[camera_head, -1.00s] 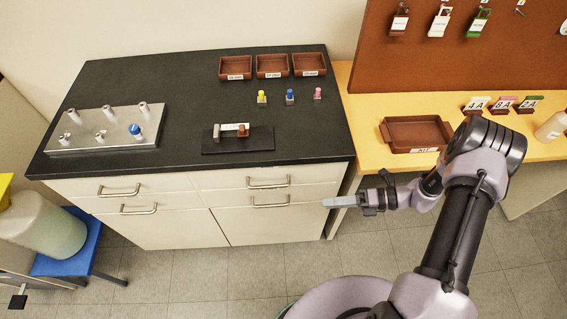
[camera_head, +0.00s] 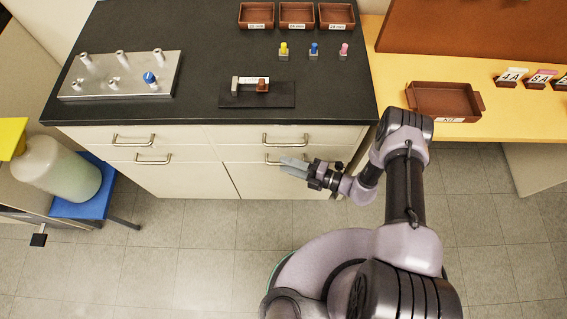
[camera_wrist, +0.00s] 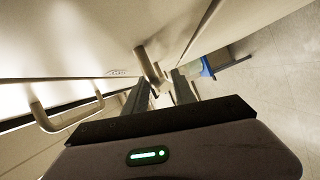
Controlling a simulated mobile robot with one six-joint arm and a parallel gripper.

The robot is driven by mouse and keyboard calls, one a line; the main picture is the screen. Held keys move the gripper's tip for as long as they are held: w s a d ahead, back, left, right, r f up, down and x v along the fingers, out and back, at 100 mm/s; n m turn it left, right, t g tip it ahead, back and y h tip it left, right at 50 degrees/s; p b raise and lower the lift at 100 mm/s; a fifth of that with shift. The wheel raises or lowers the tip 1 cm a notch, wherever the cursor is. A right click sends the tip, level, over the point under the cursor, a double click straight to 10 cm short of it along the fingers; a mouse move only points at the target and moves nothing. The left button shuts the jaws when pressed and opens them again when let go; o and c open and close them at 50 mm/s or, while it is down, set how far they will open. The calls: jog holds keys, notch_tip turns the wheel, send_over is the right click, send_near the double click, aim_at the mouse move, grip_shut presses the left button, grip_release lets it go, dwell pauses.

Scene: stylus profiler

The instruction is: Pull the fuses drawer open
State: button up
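The cabinet has several cream drawers with metal bar handles; no drawer label is readable, so I cannot tell which is the fuses drawer. My gripper (camera_head: 284,162) is at the lower right drawer's handle (camera_head: 270,157), partly covering it. In the wrist view my gripper (camera_wrist: 162,82) is open, with a gap between its fingers. A bar handle (camera_wrist: 147,62) lies at the fingertips, seemingly between them; contact is unclear. The upper right drawer's handle (camera_head: 286,142) is just above in the head view. All drawers look closed.
The black worktop (camera_head: 200,110) holds a metal rack (camera_head: 120,85), a dark block with a small part, coloured pegs and brown trays (camera_head: 297,14). A blue stool (camera_head: 95,190) with a jug stands left. Floor before the cabinet is clear.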

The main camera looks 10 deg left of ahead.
jog(key=shift+w+a, duration=0.15)
jog(key=shift+a, duration=0.7)
grip_shut()
dwell(0.8)
